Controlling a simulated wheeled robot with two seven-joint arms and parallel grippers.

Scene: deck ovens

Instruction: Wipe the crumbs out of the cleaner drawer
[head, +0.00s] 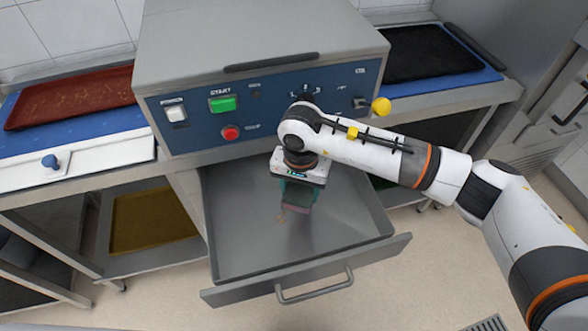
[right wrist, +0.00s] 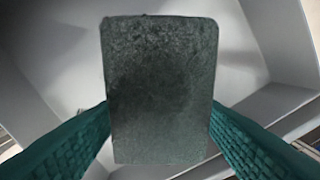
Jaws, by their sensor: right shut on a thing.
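The cleaner drawer (head: 237,237) is pulled out below the blue control panel, an open grey metal tray with a bar handle (head: 315,287) on its front. My right gripper (head: 297,196) reaches down into the drawer, a little right of its middle. It is shut on a dark grey-green rectangular block, which looks like a sponge (right wrist: 160,90); the teal fingers press its two sides. Whether the sponge touches the drawer floor cannot be told. I cannot make out clear crumbs; the gripper hides part of the floor. My left gripper is not in view.
The grey machine (head: 255,35) stands over the drawer, with a green start button (head: 222,104), a red button (head: 230,133) and a yellow knob (head: 381,106). A red-brown tray (head: 70,98) lies left and a black tray (head: 425,55) right. Floor in front is clear.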

